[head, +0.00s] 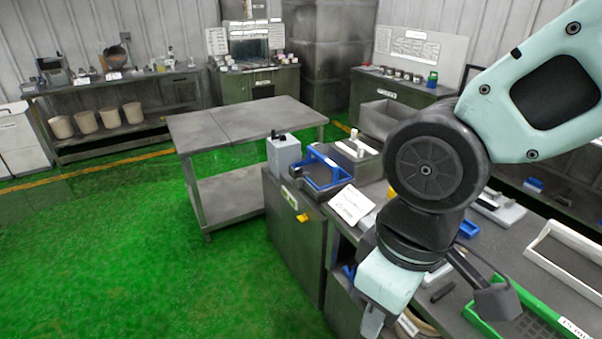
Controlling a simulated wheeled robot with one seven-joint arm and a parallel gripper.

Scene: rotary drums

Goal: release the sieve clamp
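My gripper (372,322) is at the bottom of the head view, in front of the bench. Its lower end runs out of the picture, so its opening does not show. I cannot pick out the sieve clamp with certainty. Part of a tan round rim (424,327) shows low beside my gripper, mostly hidden. My arm covers much of the bench behind it.
A grey box with a black lever (284,152) stands beside the blue-framed device. A white sign (350,204) stands on the bench. A green tray (535,318) and white frame (572,250) lie at right. A bare steel table (235,122) stands beyond; green floor at left is clear.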

